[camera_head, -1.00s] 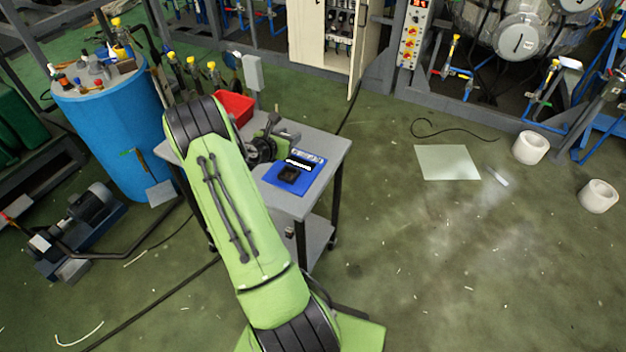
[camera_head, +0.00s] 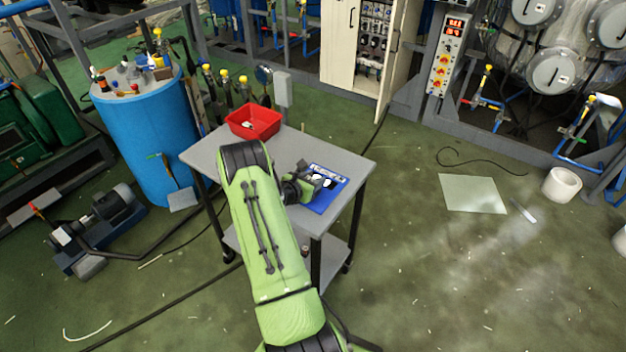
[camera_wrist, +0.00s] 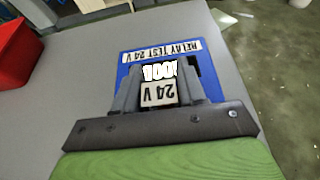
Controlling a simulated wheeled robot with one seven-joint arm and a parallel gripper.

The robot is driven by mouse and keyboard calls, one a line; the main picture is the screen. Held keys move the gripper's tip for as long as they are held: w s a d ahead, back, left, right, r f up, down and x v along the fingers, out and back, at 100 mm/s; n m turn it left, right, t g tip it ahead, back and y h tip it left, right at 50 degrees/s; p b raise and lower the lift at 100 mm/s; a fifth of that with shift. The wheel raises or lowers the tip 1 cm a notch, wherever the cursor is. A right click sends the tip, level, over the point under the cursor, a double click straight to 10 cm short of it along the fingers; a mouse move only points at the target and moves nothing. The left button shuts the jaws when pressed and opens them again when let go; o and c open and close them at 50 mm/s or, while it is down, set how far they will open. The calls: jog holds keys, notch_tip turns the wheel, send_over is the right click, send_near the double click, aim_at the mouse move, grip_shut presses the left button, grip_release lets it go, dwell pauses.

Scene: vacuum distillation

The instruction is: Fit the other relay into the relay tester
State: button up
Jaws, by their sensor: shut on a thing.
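The relay tester is a blue plate (camera_head: 334,194) on the grey table's right side. In the wrist view its blue plate (camera_wrist: 130,68) carries a label reading RELAY TEST 24 V and bright white characters. My gripper (camera_head: 316,184) is over the plate. In the wrist view my gripper (camera_wrist: 157,92) is shut on a relay (camera_wrist: 158,94) with a white 24 V label. The relay is in front of the tester's middle. The fingers and the relay hide the socket, so I cannot tell whether the relay touches or sits in it.
A red bin (camera_head: 253,122) with a small pale thing inside stands at the table's back; its side shows in the wrist view (camera_wrist: 14,55). The grey tabletop (camera_head: 213,158) is clear between bin and tester. A blue drum (camera_head: 148,135) stands left of the table.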

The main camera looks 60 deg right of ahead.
jog(key=o, duration=1.1)
jog(key=shift+f, duration=0.1)
